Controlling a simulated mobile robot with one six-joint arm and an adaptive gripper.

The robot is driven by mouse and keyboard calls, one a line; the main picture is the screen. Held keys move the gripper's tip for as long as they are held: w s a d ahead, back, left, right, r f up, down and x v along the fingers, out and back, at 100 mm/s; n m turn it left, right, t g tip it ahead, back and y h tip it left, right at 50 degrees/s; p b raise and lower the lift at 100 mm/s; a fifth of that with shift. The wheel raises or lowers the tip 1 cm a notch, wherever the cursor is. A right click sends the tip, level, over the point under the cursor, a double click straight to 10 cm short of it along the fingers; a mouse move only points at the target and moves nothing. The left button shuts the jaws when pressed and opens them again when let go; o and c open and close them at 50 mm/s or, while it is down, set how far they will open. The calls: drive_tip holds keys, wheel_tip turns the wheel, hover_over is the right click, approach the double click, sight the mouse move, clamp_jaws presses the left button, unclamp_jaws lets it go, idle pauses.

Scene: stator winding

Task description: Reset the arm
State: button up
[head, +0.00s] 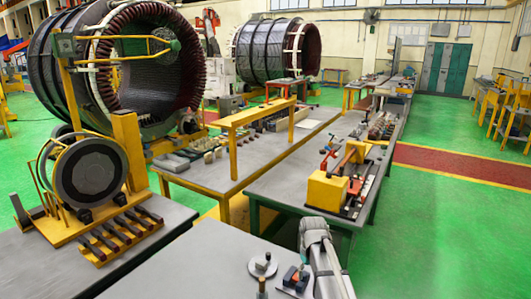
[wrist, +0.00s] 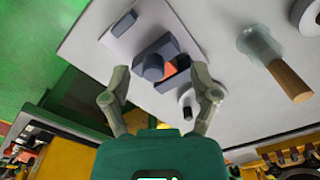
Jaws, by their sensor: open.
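My gripper (wrist: 161,92) shows in the wrist view with its two fingers spread wide and nothing held between them. Its dark green body fills the bottom middle of that view. Beyond the fingertips, a blue-grey block with an orange-red part (wrist: 168,62) sits on a grey tabletop (wrist: 225,125). I cannot tell how far above the table the fingers are. In the head view, a grey arm section, seemingly mine, stands at the bottom centre by the front table; the gripper is not clearly visible there.
The front table (head: 190,268) also carries a round disc with a knob (head: 263,265) and a wooden-handled tool (wrist: 285,78). A yellow fixture (head: 327,190) stands on the table behind. A large stator (head: 150,75) is at the left. Green floor (head: 440,225) is clear at the right.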

drive_tip(key=s+d+m, duration=0.1)
drive_tip(key=s+m, duration=0.3)
drive_tip(key=s, duration=1.1)
drive_tip(key=shift+s+d, duration=0.15)
drive_tip(key=shift+s, duration=0.1)
idle(0.8)
